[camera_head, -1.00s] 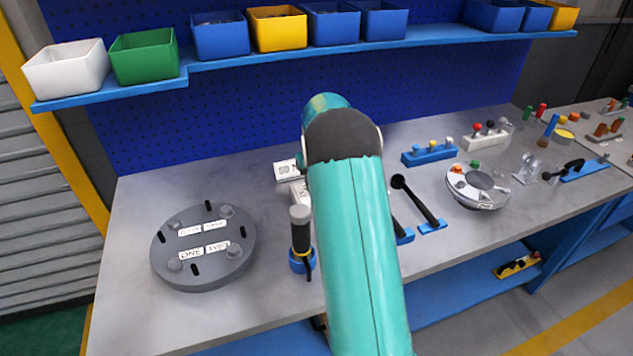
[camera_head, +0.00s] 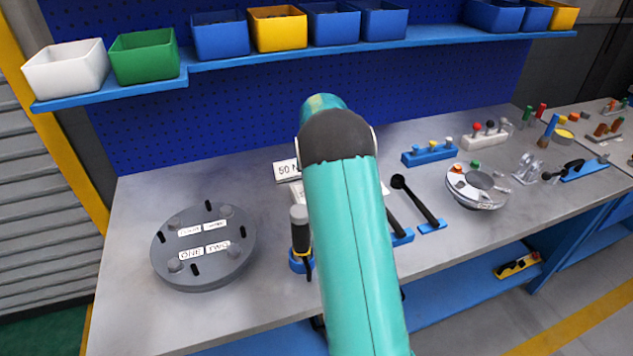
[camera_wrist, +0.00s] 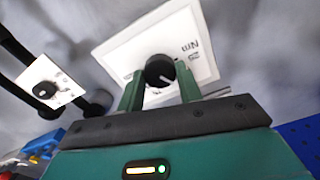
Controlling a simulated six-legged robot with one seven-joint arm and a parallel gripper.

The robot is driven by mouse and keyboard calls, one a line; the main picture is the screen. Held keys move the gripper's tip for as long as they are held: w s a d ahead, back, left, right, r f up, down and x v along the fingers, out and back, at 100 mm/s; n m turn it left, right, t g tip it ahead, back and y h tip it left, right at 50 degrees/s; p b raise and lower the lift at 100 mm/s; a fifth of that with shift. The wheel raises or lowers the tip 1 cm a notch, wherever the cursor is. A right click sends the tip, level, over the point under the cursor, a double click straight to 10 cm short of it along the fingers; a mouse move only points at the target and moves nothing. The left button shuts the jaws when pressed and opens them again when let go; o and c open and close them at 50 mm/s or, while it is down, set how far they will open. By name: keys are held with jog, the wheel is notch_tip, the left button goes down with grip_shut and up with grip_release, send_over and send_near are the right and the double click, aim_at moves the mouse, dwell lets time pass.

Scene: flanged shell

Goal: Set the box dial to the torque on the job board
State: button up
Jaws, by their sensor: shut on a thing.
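In the wrist view, a white panel (camera_wrist: 130,50) carries a round black dial (camera_wrist: 159,70) with a pale pointer line. My gripper (camera_wrist: 160,82) has its green fingers on either side of this dial and is shut on it. Dark lettering that seems to include "Nm" is on the panel beside the dial, turned over in this view; its number is unclear. In the head view, a white sign (camera_head: 286,171) shows "50 N", with the rest hidden behind my arm. A white box (camera_head: 296,194) in front of it is mostly hidden, as is my gripper there.
A smaller white plate with a black knob (camera_wrist: 46,90) lies to the left in the wrist view. The head view shows a grey flanged disc (camera_head: 204,270), a black-handled tool (camera_head: 300,230) in a blue holder, and a black wrench (camera_head: 417,200).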

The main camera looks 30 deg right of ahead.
jog(key=o, duration=1)
notch_tip(320, 180, up, 14)
jog(key=shift+f, duration=0.1)
